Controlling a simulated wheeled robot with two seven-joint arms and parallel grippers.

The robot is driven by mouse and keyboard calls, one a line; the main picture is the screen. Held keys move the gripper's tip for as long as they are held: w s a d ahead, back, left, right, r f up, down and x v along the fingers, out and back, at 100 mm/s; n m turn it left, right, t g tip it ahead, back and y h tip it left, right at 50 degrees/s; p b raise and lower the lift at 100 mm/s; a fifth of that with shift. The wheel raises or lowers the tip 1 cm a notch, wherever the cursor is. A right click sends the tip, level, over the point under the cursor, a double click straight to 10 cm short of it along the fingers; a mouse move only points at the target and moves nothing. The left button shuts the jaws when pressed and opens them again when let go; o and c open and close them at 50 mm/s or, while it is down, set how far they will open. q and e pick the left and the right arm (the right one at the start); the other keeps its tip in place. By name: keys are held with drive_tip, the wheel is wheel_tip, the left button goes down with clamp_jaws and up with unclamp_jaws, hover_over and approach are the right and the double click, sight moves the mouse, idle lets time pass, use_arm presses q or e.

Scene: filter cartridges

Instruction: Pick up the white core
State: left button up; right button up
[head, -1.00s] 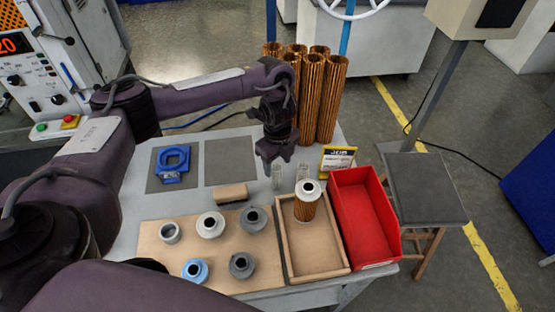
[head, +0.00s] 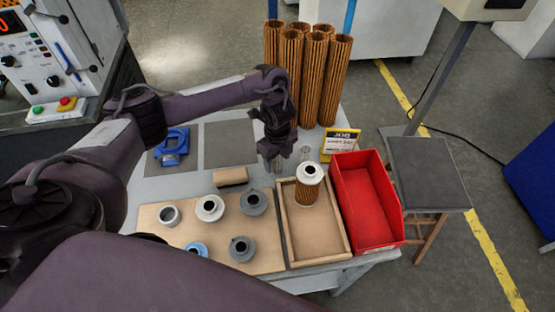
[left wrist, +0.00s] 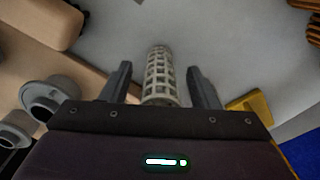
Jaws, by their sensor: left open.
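The white core (left wrist: 160,75) is a pale lattice cylinder. In the left wrist view it lies between the two spread fingers of my left gripper (left wrist: 160,88), with a visible gap on each side. In the head view my left gripper (head: 273,160) is over the table behind the wooden tray, and it hides most of that core. A second pale, see-through cylinder (head: 305,153) stands just to the right of the gripper. My left gripper is open and holds nothing. My right gripper is not in view.
A wooden tray (head: 341,222) holds a pleated filter (head: 307,186) with a white cap. A red bin (head: 372,215) and a yellow sign (head: 340,143) are to the right. Caps stand on a board (head: 215,235), a brown block (head: 231,176) behind them. Tall pleated tubes (head: 314,80) stand at the back.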

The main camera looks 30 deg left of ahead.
use_arm(q)
drive_tip(key=c, duration=1)
drive_tip(key=shift+r, duration=0.1)
drive_tip(key=shift+c, duration=0.2)
